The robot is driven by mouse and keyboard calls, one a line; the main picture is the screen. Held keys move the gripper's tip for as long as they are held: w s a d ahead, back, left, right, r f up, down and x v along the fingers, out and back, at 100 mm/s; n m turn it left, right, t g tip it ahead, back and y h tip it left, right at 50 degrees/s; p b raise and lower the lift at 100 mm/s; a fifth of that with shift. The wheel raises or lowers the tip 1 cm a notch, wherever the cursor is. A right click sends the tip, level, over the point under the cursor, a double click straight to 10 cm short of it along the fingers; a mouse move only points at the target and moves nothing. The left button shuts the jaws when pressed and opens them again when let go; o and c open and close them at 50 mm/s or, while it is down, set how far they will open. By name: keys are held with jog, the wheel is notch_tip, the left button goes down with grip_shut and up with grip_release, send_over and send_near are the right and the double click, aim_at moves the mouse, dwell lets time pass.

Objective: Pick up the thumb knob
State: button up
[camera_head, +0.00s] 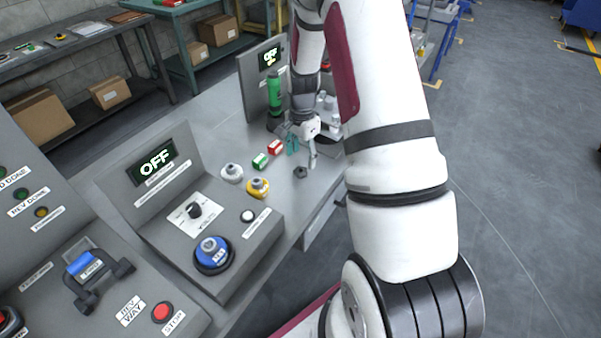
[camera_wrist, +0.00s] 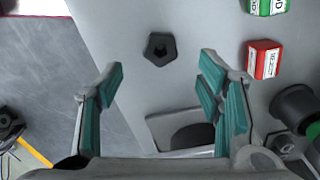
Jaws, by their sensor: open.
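The thumb knob looks to be the small dark lobed knob with a hole in its middle. It lies on the grey bench top (camera_wrist: 215,45), and in the wrist view the knob (camera_wrist: 160,48) sits between and beyond my fingertips. It also shows in the head view as a small dark knob (camera_head: 300,172) near the bench's right edge. My gripper (camera_wrist: 160,85) is open and empty, with teal finger pads apart. In the head view my gripper (camera_head: 302,148) hangs just above and behind the knob, not touching it.
A red box (camera_head: 276,147) and a green box (camera_head: 260,161) lie left of the knob. A yellow-based knob (camera_head: 257,187) and a white one (camera_head: 232,173) stand nearer. A green cylinder (camera_head: 274,90) stands behind. Control panels with OFF displays (camera_head: 156,163) flank the bench.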

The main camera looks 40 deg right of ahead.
aim_at(302, 168)
jog(key=shift+f+p, duration=0.5)
jog(key=shift+f, duration=2.45)
jog(key=c, duration=1.1)
